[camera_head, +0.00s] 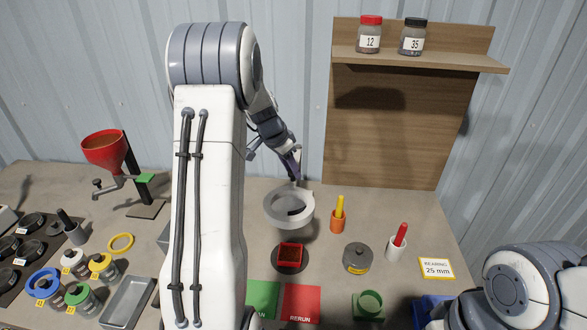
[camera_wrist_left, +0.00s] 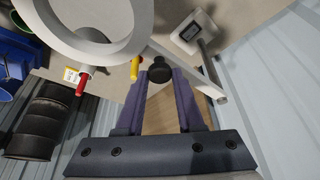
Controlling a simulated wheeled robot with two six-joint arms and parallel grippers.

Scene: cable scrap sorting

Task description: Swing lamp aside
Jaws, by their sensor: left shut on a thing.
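The lamp has a pale grey ring head (camera_head: 270,212) above the bench in the head view. In the left wrist view the ring (camera_wrist_left: 62,40) fills the upper left, and a grey arm (camera_wrist_left: 190,75) runs from it to the right. My left gripper (camera_head: 295,172) is at the far side of the ring, pointing down. In the wrist view its two purple fingers (camera_wrist_left: 160,85) are closed around a black knob (camera_wrist_left: 159,70) beside the lamp arm. My right arm shows at the lower right of the head view, but its gripper is out of the picture.
Below the ring is a red square dish (camera_head: 290,250) on a dark disc. An orange cup (camera_head: 337,222), a grey canister (camera_head: 357,258) and a white cup (camera_head: 394,250) stand to the right. A wooden shelf (camera_head: 455,60) with two jars rises behind. My left arm hides the bench's middle-left.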

